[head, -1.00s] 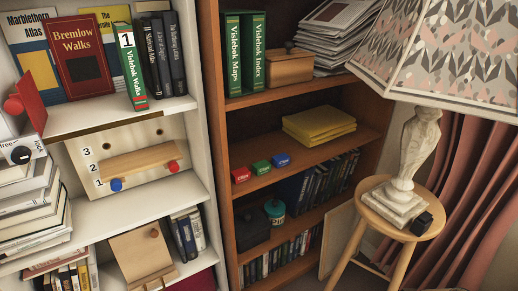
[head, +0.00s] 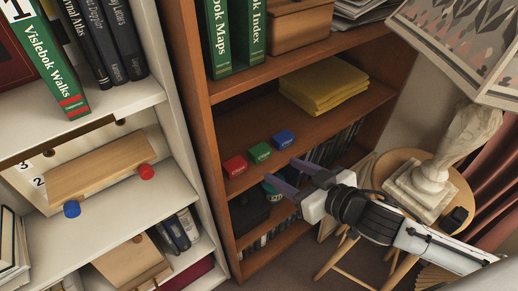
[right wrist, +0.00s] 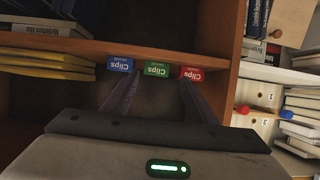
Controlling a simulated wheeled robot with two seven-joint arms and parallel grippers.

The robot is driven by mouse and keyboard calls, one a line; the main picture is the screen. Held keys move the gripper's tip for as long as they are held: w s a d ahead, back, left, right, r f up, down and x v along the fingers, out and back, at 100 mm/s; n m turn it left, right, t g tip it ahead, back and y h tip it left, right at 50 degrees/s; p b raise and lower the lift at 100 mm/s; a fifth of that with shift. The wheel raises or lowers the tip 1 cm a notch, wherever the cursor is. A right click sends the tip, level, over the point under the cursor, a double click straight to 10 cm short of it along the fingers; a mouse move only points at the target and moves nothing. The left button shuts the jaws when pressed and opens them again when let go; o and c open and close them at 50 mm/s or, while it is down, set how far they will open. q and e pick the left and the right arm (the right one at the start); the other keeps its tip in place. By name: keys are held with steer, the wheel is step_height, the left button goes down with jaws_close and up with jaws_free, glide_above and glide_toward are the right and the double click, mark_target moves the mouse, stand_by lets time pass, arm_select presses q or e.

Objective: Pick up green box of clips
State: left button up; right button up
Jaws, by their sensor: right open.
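The green box of clips (head: 259,153) sits on the middle shelf of the brown bookcase, between a red box (head: 235,166) and a blue box (head: 283,139). In the right wrist view the green box (right wrist: 157,69) reads "Clips", with the blue box (right wrist: 120,65) to its left and the red box (right wrist: 190,74) to its right. My right gripper (head: 289,174) is open and empty, in front of the shelf and just below the boxes in the head view. In the right wrist view its two fingers (right wrist: 157,100) point toward the boxes, apart from them. My left gripper is out of view.
A stool (head: 408,165) with a lamp stands at the right. A white bookcase (head: 150,215) stands at the left.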

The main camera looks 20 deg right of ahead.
mark_target(264, 154)
steer(key=shift+w+r+x, duration=0.15)
steer(key=shift+r+x, duration=0.15)
steer(key=shift+x, duration=1.4)
steer(key=shift+w+r+x, duration=0.15)
steer(key=shift+r+x, duration=0.1)
steer(key=shift+x, duration=1.4)
steer(key=shift+w+r+x, duration=0.15)
steer(key=shift+r+x, duration=0.15)
steer(key=shift+x, duration=1.4)
steer(key=shift+d, duration=0.15)
steer(key=shift+c, duration=0.4)
steer(key=c, duration=0.7)
